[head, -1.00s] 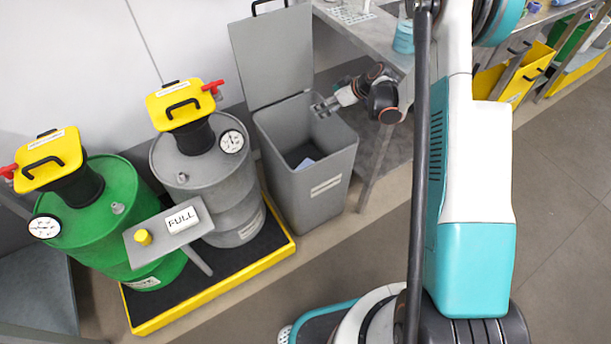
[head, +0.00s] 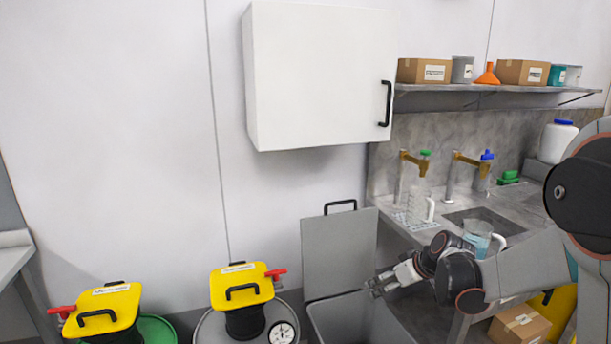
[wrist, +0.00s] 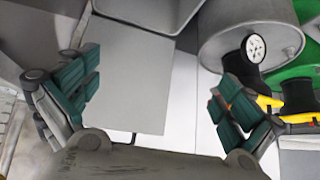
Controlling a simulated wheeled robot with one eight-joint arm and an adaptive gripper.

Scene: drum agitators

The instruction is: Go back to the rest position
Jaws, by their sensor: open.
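My gripper (head: 376,287) is at the lower right of the head view, beside the raised lid (head: 340,252) of the grey bin (head: 357,322) and at about the height of the bin's top. In the wrist view my gripper (wrist: 150,100) has its two green-padded fingers spread wide apart, with nothing between them. The grey lid (wrist: 130,70) shows behind the fingers there. My arm reaches in from the right side of the head view. The inside of the bin is mostly out of sight.
Two drums with yellow-capped agitators (head: 240,285) (head: 100,310) stand left of the bin. A sink counter (head: 520,205) with a beaker (head: 478,236) is close behind my arm. A white wall cabinet (head: 318,75) and a shelf (head: 490,88) hang above.

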